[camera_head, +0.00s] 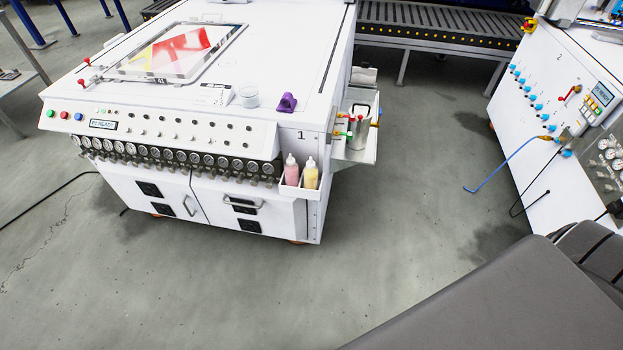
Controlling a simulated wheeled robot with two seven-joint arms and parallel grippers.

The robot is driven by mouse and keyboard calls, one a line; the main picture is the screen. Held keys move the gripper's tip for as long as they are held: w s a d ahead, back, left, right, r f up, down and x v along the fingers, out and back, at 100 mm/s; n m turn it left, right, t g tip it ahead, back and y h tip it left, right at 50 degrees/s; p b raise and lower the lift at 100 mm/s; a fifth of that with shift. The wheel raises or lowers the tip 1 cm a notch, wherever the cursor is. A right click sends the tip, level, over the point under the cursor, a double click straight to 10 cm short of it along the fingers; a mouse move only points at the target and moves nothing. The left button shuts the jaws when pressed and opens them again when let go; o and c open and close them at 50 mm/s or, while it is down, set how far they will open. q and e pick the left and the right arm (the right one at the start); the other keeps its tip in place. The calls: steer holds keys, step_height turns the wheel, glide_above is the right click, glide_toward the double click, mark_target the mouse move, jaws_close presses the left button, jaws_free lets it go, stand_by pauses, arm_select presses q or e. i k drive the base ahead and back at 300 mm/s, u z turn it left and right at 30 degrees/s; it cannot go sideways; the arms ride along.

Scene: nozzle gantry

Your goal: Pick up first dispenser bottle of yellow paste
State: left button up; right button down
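A dispenser bottle of yellow paste (311,176) with a pale nozzle stands upright in a small white holder (312,193) on the front right corner of the white machine. A similar bottle of pink paste (291,172) stands just left of it in the same holder. The lower parts of both bottles are hidden by the holder's front wall. Neither of my grippers shows in the head view.
The white machine marked 1 (290,111) carries a framed red and yellow panel (178,52), a clear cup (248,96) and a purple object (287,103). A second machine (560,90) stands right, a conveyor (440,25) behind. Grey floor (400,200) between the machines is largely open.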

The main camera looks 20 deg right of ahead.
mark_target(310, 173)
steer(key=z, duration=2)
steer(key=i, duration=0.35)
steer(key=u, duration=1.9)
